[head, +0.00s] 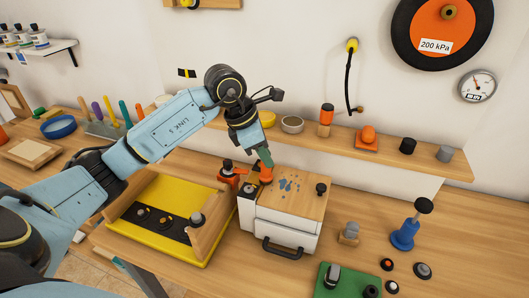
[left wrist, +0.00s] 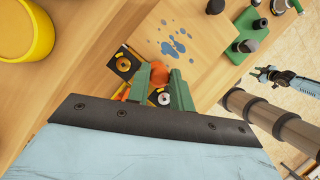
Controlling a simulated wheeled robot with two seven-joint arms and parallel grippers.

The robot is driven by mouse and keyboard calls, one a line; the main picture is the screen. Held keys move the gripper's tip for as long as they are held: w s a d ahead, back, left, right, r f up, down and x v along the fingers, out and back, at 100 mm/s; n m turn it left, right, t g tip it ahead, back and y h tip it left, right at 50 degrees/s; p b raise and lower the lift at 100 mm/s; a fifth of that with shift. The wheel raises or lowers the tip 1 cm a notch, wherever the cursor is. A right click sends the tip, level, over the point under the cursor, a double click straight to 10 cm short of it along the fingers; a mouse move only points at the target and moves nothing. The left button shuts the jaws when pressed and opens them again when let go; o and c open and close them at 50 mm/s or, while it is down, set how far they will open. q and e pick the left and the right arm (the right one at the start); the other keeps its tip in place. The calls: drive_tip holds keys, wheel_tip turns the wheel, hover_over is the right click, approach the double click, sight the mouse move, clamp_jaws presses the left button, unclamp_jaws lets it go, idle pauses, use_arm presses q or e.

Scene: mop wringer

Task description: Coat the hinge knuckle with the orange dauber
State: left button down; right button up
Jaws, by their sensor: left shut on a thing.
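My left gripper (head: 264,158) has green fingers and is shut on the orange dauber (head: 266,174), just above the left back part of the wooden lid on a white box (head: 278,228). In the left wrist view the orange dauber (left wrist: 158,74) shows between the green fingers (left wrist: 160,88). Two dark hinge plates with round screws (left wrist: 123,63) sit at the lid's edge beside the dauber. The hinge knuckle is mostly hidden by the fingers and dauber; I cannot tell whether they touch. My right gripper (left wrist: 264,75) shows small at the right of the left wrist view.
The wooden lid (head: 300,190) carries blue stains and a black knob. A yellow tray (head: 155,238) stands left of the box, an orange-based device (head: 228,180) behind it. A blue plunger-like tool (head: 406,235) and a green block (head: 340,283) stand right. A shelf (head: 430,165) runs behind.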

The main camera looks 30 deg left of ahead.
use_arm(q)
drive_tip(key=shift+a, duration=0.1)
drive_tip(key=shift+s+a+b, duration=0.25)
drive_tip(key=shift+a+b, duration=0.1)
drive_tip(key=shift+a, duration=0.6)
drive_tip(key=shift+s+a+f+b, duration=0.2)
drive_tip(key=shift+a+b, duration=0.2)
drive_tip(key=shift+a, duration=0.25)
drive_tip(key=shift+a+r, duration=0.1)
drive_tip(key=shift+a, duration=0.2)
drive_tip(key=shift+w+d+r, duration=0.1)
drive_tip(key=shift+d, duration=0.4)
drive_tip(key=shift+w+d, duration=0.2)
drive_tip(key=shift+d, duration=0.6)
drive_tip(key=shift+w+d, duration=0.15)
drive_tip(key=shift+d, duration=0.6)
drive_tip(key=shift+p, duration=0.3)
